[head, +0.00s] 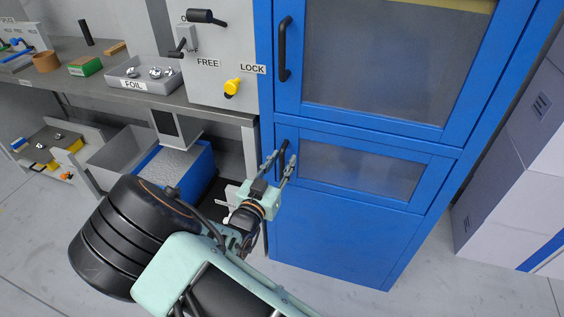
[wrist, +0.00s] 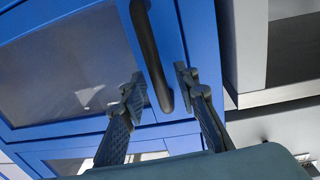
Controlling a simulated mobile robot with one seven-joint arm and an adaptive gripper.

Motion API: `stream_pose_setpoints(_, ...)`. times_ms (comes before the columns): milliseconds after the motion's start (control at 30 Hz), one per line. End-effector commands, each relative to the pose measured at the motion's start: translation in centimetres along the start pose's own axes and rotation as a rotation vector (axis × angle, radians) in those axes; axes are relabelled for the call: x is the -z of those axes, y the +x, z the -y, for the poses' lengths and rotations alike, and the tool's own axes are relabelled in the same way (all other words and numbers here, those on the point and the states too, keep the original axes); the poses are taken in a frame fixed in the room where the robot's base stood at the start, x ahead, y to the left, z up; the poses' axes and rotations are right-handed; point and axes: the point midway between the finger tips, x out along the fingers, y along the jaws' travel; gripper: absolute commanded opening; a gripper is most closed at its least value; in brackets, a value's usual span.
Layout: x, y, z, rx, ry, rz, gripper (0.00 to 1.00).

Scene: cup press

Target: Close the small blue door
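The small blue door (head: 428,176) is the lower windowed door of the blue cabinet, in the head view. It looks flush with the cabinet front, though a slight gap is hard to rule out. Its black bar handle (head: 284,150) is upright at its left edge. My gripper (head: 279,160) is at this handle, with its fingers apart. In the wrist view, the dark handle (wrist: 152,55) runs down between the two open fingertips of my gripper (wrist: 158,88), one on each side. I cannot tell whether either finger touches it.
The large blue door (head: 375,123) above has its own black handle (head: 283,50) and looks shut. Left of the cabinet are a grey counter (head: 60,85), a panel with levers (head: 225,60) and a blue box (head: 190,165). Grey lockers (head: 515,150) stand at the right.

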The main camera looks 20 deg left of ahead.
Motion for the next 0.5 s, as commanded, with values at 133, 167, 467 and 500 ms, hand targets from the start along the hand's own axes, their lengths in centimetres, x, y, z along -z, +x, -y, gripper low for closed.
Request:
stream_pose_setpoints(133, 0.0, -0.7, 0.1, 0.002, 0.001, 0.000, 0.28)
stream_pose_setpoints(167, 0.0, -1.1, 0.1, 0.002, 0.001, 0.000, 0.28)
stream_pose_setpoints(467, 0.0, -7.2, 0.1, 0.004, 0.000, 0.001, 0.28)
stream_pose_setpoints(500, 0.0, -8.0, 0.1, 0.003, 0.000, 0.002, 0.28)
